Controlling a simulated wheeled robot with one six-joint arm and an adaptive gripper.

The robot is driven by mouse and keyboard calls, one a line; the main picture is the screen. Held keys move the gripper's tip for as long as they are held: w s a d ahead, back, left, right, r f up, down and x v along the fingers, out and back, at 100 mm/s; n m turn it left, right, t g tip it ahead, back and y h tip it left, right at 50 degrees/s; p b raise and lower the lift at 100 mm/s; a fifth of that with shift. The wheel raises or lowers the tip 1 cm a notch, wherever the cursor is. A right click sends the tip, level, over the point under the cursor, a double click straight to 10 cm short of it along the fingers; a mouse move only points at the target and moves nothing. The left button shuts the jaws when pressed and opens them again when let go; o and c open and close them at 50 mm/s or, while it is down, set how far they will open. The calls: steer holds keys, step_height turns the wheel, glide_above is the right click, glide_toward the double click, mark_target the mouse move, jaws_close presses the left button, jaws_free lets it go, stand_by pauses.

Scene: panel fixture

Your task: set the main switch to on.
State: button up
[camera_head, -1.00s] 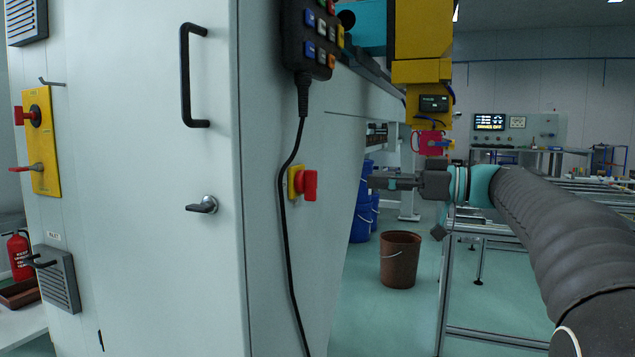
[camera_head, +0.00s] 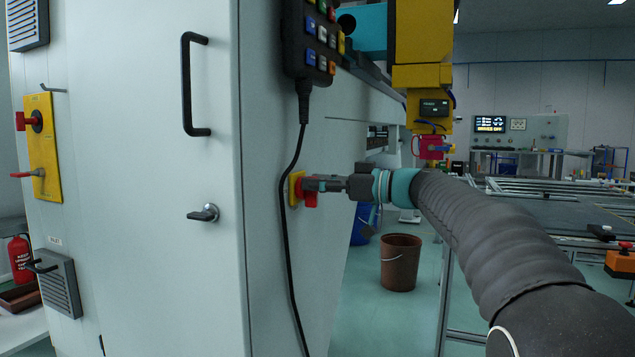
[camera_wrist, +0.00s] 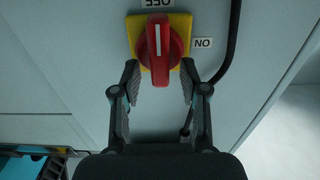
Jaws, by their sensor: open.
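The main switch is a red rotary knob (camera_wrist: 161,52) on a yellow plate (camera_wrist: 133,24), fixed to the side of the pale cabinet. In the wrist view its handle stands vertical, with its white line pointing up to the upside-down OFF label (camera_wrist: 157,3). The ON label (camera_wrist: 203,43) is to the right, also upside down. My gripper (camera_wrist: 160,70) is open, one fingertip on either side of the handle; I cannot tell whether they touch it. In the head view my gripper (camera_head: 312,184) reaches the switch from the right and partly hides the red knob (camera_head: 311,200).
A black cable (camera_head: 286,235) hangs from a button pendant (camera_head: 312,40) just left of the switch. A yellow panel (camera_head: 42,150) with red handles is on the cabinet's left face. A brown bucket (camera_head: 400,265) stands on the floor beyond.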

jaws_close()
steer(key=shift+w+m, duration=0.1)
steer(key=shift+m, duration=0.3)
steer(key=shift+w+d+f+m+p, duration=0.15)
steer(key=shift+m+p, duration=0.55)
steer(key=shift+m, duration=2.15)
steer(key=shift+w+f+m+p, duration=0.3)
steer(key=shift+m+p, duration=0.45)
steer(key=shift+m, duration=2.15)
steer(key=shift+w+d+f+m+p, duration=0.15)
steer(key=shift+m+p, duration=0.55)
steer(key=shift+m, duration=2.15)
steer(key=shift+f, duration=0.1)
